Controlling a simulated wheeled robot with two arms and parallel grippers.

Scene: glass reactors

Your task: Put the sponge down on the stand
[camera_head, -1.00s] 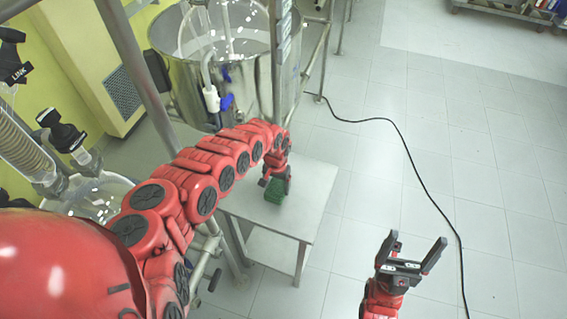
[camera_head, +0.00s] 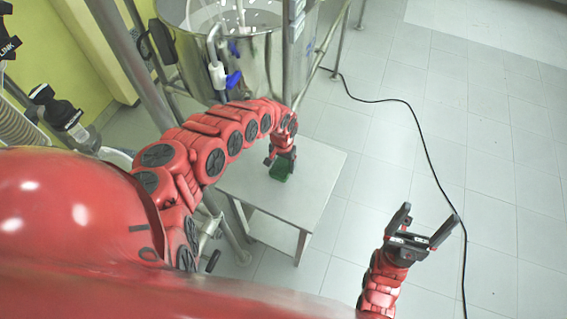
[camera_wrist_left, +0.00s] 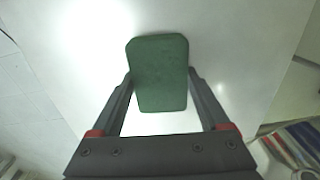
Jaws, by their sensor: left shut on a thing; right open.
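The green sponge (camera_head: 279,171) is held at the end of my left arm, over the small grey stand (camera_head: 305,195). My left gripper (camera_head: 272,160) is shut on the sponge. In the left wrist view the sponge (camera_wrist_left: 160,72) sits between the two fingers of the left gripper (camera_wrist_left: 160,90), with the pale stand top (camera_wrist_left: 245,60) behind it. I cannot tell whether the sponge touches the stand top. My right gripper (camera_head: 424,228) is open and empty, over the floor to the right of the stand.
A steel reactor vessel (camera_head: 260,65) stands behind the stand, with metal frame posts around it. A black cable (camera_head: 425,150) runs across the tiled floor (camera_head: 500,160) on the right. Most of the stand top is clear.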

